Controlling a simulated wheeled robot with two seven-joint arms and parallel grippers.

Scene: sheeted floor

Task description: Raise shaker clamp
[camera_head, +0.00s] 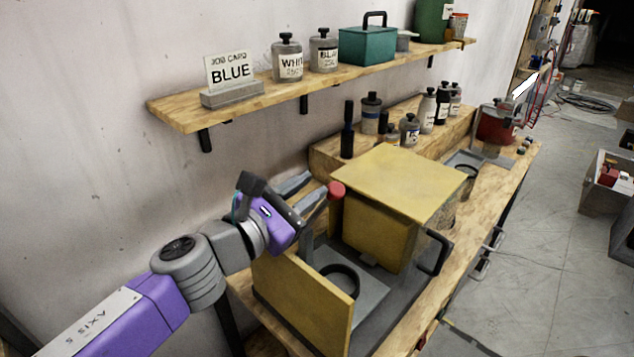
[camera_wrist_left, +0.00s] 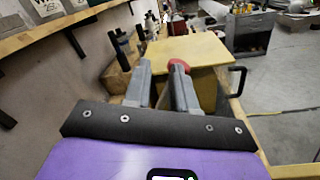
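The shaker is a yellow box (camera_head: 385,215) on the bench with a black side handle (camera_head: 435,252). A yellow panel (camera_head: 300,300) stands in front of it. A red knob (camera_head: 336,190) tops a lever beside the box, which I take for the clamp handle. My left gripper (camera_head: 318,188) is open, its tips close to the knob. In the left wrist view the knob (camera_wrist_left: 179,63) shows at the right fingertip of the gripper (camera_wrist_left: 162,70); I cannot tell whether they touch. A black ring (camera_head: 342,277) lies on the grey plate below. My right gripper is out of view.
A wall shelf (camera_head: 215,113) above holds a "BLUE" job card (camera_head: 230,72), labelled tins and a green box (camera_head: 367,45). Bottles stand on a raised ledge (camera_head: 330,150) behind the shaker. A red pot (camera_head: 497,122) stands farther along the bench.

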